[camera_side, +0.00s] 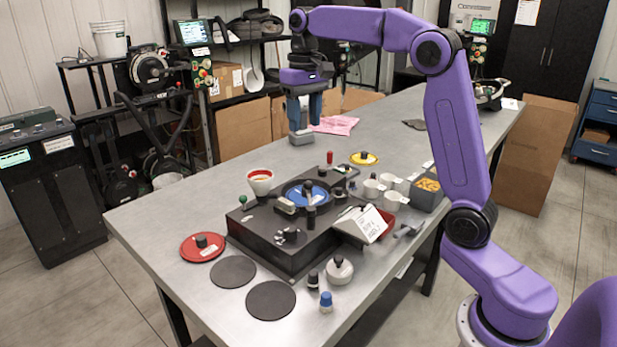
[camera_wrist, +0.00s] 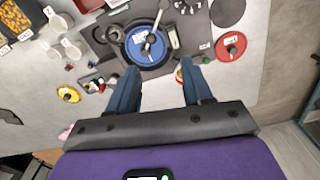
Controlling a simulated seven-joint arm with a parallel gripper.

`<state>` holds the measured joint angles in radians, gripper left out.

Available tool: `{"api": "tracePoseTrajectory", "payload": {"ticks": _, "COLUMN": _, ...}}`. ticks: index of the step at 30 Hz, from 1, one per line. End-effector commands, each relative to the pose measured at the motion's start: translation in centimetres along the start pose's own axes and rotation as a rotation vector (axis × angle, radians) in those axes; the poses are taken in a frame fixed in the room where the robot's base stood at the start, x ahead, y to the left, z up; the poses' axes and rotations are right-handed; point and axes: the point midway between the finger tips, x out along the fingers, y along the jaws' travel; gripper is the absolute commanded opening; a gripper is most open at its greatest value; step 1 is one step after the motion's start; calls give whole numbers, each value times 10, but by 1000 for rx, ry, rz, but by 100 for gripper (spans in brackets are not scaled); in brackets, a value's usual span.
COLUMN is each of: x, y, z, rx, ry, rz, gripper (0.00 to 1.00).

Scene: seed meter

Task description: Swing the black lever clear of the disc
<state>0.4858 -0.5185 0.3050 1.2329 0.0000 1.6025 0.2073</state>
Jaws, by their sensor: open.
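The blue disc (camera_side: 316,190) sits in the top of a dark seed meter housing (camera_side: 270,243); the disc also shows in the wrist view (camera_wrist: 137,50). What looks like the black lever (camera_side: 311,216) stands at the disc's near edge. My gripper (camera_side: 303,122) is open and empty, high above the table behind the housing. In the wrist view its fingertips (camera_wrist: 159,70) are spread apart, with nothing between them.
A red-knobbed pin (camera_side: 329,157) stands behind. A sign (camera_side: 371,224), white cups (camera_side: 372,188) and a bin (camera_side: 427,192) crowd the right. The far table is mostly clear.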

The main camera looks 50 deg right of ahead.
Motion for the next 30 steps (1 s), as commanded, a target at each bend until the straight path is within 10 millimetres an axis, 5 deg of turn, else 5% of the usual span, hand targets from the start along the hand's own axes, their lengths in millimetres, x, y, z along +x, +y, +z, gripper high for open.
{"api": "tracePoseTrajectory", "payload": {"ticks": 4, "x": -6, "y": 19, "z": -13, "rx": 73, "ry": -1, "rz": 0, "gripper": 50}}
{"api": "tracePoseTrajectory", "payload": {"ticks": 11, "x": 2, "y": 24, "z": -15, "rx": 91, "ry": -4, "rz": 1, "gripper": 50}}
{"api": "tracePoseTrajectory", "payload": {"ticks": 30, "x": 113, "y": 24, "z": -13, "rx": 89, "ry": -6, "rz": 1, "gripper": 50}}
